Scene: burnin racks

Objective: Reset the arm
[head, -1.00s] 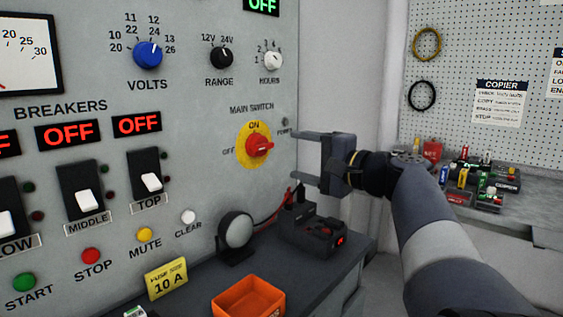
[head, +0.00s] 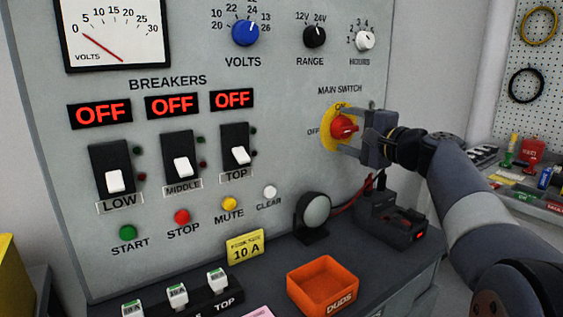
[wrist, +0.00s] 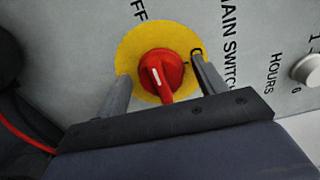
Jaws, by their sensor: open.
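The red main switch (head: 343,127) sits on a yellow round plate at the right of the grey panel. It also shows in the wrist view (wrist: 162,75), where its handle carries a short white mark. I cannot tell for certain which label it points to. My gripper (head: 350,129) is open, with one finger above the switch and one below. In the wrist view my gripper's fingers (wrist: 160,68) stand on either side of the red knob with small gaps; contact is not clear. The fingers partly cover the yellow plate and the ON label.
Three breakers, low (head: 113,170), middle (head: 179,157) and top (head: 236,147), sit under displays reading OFF. An orange bin (head: 322,288), a round lamp (head: 314,212) and a dark device (head: 391,217) stand on the bench below. A pegboard (head: 541,70) is at the right.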

